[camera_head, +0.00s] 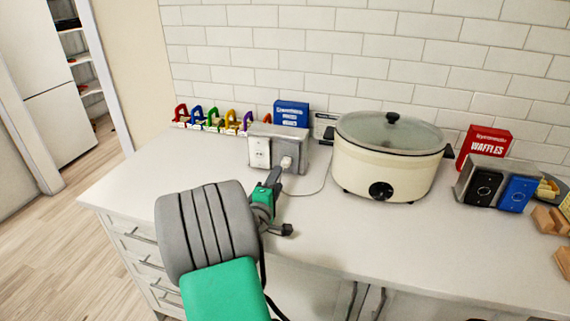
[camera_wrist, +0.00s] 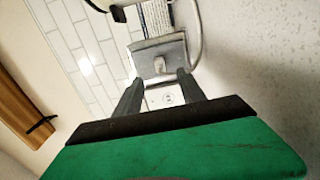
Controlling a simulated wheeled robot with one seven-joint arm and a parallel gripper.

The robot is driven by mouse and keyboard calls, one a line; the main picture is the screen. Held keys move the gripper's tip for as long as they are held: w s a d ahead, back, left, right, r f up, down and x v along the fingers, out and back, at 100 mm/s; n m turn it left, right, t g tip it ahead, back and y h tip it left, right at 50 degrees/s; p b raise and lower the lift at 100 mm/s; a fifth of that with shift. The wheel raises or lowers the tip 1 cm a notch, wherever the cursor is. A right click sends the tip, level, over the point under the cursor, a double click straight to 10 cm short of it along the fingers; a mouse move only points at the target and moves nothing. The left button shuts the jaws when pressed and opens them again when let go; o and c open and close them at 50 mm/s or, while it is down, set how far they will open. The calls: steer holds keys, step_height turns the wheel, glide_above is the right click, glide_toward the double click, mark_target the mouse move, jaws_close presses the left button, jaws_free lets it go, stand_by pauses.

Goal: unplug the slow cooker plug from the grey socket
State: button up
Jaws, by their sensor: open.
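The slow cooker (camera_head: 385,165) is cream with a glass lid and stands on the counter against the tiled wall. Its white plug (camera_head: 287,162) sits in the right outlet of the grey socket box (camera_head: 296,180), with a thin cord running toward the cooker. In the wrist view the plug (camera_wrist: 160,65) is in the grey box, just beyond my fingertips. My gripper (camera_head: 275,178) is open and empty, in front of the socket box. In the wrist view my gripper (camera_wrist: 158,80) has its two fingers apart, with a white outlet showing between them.
A blue box (camera_head: 291,113) stands behind the socket box, with a row of coloured-handled items (camera_head: 210,119) to its left. A red waffles box (camera_head: 484,145) and a second socket box with black and blue outlets (camera_head: 497,187) are at right. The counter front is mostly clear.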

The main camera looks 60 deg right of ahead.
mark_target(284, 166)
steer(key=d+p, duration=0.1)
steer(key=d, duration=0.2)
steer(key=w+d+p, duration=0.1)
steer(key=d, duration=0.4)
steer(key=shift+w+d+p, duration=0.2)
steer(key=shift+d+p, duration=0.2)
steer(key=shift+c, duration=0.5)
stand_by(0.5)
jaws_close()
stand_by(1.0)
steer(key=shift+a+f, duration=0.1)
steer(key=shift+a, duration=0.1)
steer(key=shift+s+a+b, duration=0.25)
steer(key=shift+a+b, duration=0.4)
steer(key=shift+a, duration=0.75)
steer(key=shift+s+a+b, duration=0.2)
steer(key=shift+a+b, duration=0.4)
steer(key=shift+a, duration=0.8)
